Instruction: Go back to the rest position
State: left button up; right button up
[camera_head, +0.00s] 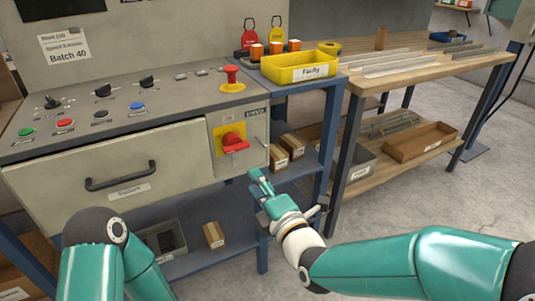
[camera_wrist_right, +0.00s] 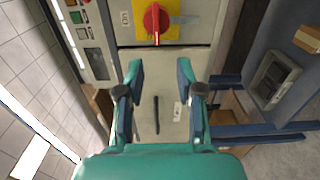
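My right gripper (camera_head: 256,180) is in front of the control cabinet's right side, below the red rotary switch (camera_head: 233,142) on its yellow plate. In the right wrist view the fingers of this gripper (camera_wrist_right: 160,72) are spread apart with nothing between them. The red switch also shows in that view (camera_wrist_right: 156,18), beyond the fingertips. My left arm shows only as green links at the lower left of the head view; its gripper is out of sight.
The grey cabinet (camera_head: 180,165) has a black drawer handle (camera_head: 120,176) and several buttons on top. A yellow "Faulty" bin (camera_head: 300,70) stands on the blue shelf unit to its right. A wooden workbench (camera_head: 420,68) stands further right. Bare floor (camera_head: 400,205) lies in front of it.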

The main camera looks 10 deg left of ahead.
jog(key=shift+d, duration=0.1)
jog(key=w+d+f+m+h, duration=0.2)
jog(key=w+d+f+h, duration=0.15)
jog(key=d+f, duration=0.5)
jog(key=s+d+f+m+g+h, duration=0.15)
jog(key=d+f, duration=0.25)
jog(key=f, duration=0.5)
jog(key=s+d+f+m+g+h, duration=0.1)
jog(key=s+d+f+m+g, duration=0.15)
jog(key=d+f, duration=0.4)
jog(key=s+d+f+m+g, duration=0.2)
jog(key=s+f+m+g, duration=0.6)
jog(key=s+f+m, duration=0.85)
jog(key=s+a+m+g, duration=0.15)
jog(key=s+m, duration=0.25)
jog(key=s, duration=0.4)
notch_tip(320, 180, up, 26)
jog(key=p, duration=2.7)
jog(key=shift+w+d+r+g, duration=0.15)
jog(key=shift+w+r+g, duration=0.15)
jog(key=shift+g, duration=0.15)
